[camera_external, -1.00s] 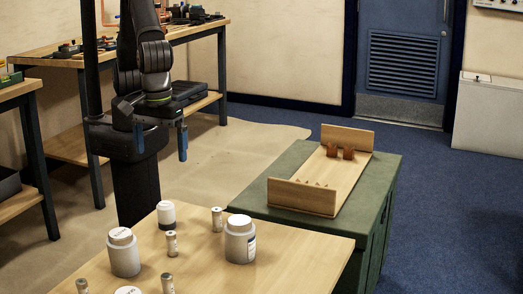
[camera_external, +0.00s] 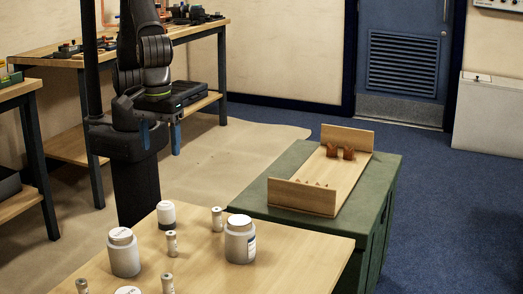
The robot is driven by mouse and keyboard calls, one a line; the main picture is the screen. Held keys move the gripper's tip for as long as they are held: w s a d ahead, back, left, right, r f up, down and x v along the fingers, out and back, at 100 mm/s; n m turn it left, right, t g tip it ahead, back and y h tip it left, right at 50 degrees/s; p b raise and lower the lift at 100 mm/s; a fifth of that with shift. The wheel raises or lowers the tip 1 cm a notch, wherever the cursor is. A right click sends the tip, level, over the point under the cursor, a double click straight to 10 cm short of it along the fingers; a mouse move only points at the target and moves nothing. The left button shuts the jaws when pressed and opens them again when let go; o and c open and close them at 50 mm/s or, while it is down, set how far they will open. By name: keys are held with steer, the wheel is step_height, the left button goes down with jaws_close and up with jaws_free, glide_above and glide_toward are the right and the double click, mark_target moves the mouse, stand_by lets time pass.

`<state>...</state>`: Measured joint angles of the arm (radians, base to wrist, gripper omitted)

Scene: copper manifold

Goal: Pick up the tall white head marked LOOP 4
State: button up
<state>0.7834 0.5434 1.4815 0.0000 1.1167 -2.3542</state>
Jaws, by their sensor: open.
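Several white-topped heads stand upright on the wooden table in the foreground. One tall white head (camera_external: 123,254) is at the left, and another tall white head (camera_external: 240,243) with a label on its side is at the right. A shorter head (camera_external: 167,216) with a dark lower part is behind them, and the top of one more (camera_external: 128,291) is cut by the bottom edge. The markings are too small to read, so I cannot tell which is LOOP 4. My gripper (camera_external: 160,137) is open and empty, fingers down, behind the table and well apart from the heads.
Small grey cylinders (camera_external: 171,244) stand between the heads, one (camera_external: 217,220) near the back edge. A green cabinet (camera_external: 375,185) at the right bears a wooden rack (camera_external: 302,197) with copper pieces (camera_external: 348,153). The table's (camera_external: 300,258) right part is bare.

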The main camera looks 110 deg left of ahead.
steer(key=s+a+f+m+g+h, duration=0.1)
steer(key=s+a+f+g+h, duration=0.1)
steer(key=s+a+f+g, duration=0.25)
steer(key=n+t+h, duration=0.4)
steer(key=t+h, duration=0.4)
steer(key=h, duration=0.3)
glide_toward(164, 221)
steer(key=x, duration=0.3)
steer(key=shift+s+d+f+t, duration=0.2)
steer(key=shift+s+d+t, duration=0.05)
steer(key=shift+d, duration=0.05)
steer(key=shift+x, duration=3)
steer(key=shift+w+a+r, duration=0.1)
steer(key=shift+w, duration=0.05)
steer(key=c, duration=1.1)
